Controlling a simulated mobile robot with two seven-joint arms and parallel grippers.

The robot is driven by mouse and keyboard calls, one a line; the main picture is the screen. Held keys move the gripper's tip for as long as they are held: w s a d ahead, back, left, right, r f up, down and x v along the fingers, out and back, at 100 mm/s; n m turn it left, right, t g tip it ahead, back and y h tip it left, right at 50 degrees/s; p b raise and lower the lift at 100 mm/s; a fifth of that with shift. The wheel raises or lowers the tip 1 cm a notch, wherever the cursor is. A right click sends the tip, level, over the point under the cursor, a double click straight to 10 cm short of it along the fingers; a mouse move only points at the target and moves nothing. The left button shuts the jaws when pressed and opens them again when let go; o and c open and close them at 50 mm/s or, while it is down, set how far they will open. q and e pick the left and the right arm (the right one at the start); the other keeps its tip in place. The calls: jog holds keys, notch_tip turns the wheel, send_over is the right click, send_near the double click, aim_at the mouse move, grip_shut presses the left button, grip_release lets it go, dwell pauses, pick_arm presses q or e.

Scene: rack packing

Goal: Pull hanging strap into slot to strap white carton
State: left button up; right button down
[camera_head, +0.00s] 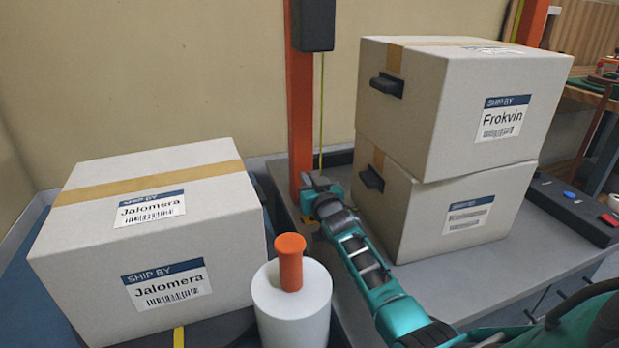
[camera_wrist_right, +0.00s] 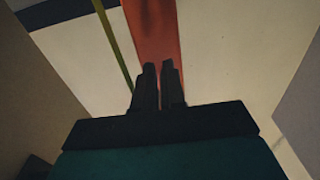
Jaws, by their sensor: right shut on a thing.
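A thin yellow-green strap (camera_head: 321,110) hangs from a black box (camera_head: 313,25) on an orange post (camera_head: 301,100). It runs down to my right gripper (camera_head: 312,184), which is shut on it low beside the post. In the right wrist view the strap (camera_wrist_right: 116,45) comes down to the left of the gripper's fingertips (camera_wrist_right: 161,72), with the orange post (camera_wrist_right: 155,30) behind; the grip point itself is hidden. An off-white carton (camera_head: 95,250) labelled Jalomera stands at left with tan tape across its top. A yellow strap piece (camera_head: 179,337) shows below it. I cannot make out the slot. My left gripper is out of view.
Two stacked off-white cartons, the upper (camera_head: 425,105) labelled Frokvin and the lower (camera_head: 420,215), stand close right of my right gripper. A white roll (camera_head: 291,320) with an orange handle (camera_head: 290,262) stands in front. A button box (camera_head: 570,208) is at right.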

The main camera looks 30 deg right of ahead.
jog(key=shift+f, duration=0.1)
jog(key=c, duration=1.3)
grip_release()
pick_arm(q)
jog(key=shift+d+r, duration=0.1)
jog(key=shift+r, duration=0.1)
pick_arm(e)
jog(key=shift+s, duration=0.1)
pick_arm(q)
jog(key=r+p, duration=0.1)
jog(key=p, duration=0.1)
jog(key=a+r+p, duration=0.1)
jog(key=p, duration=0.1)
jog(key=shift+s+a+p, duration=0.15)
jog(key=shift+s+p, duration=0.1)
jog(key=shift+p, duration=0.05)
pick_arm(e)
jog(key=v, duration=1.2)
jog(key=shift+s, duration=0.4)
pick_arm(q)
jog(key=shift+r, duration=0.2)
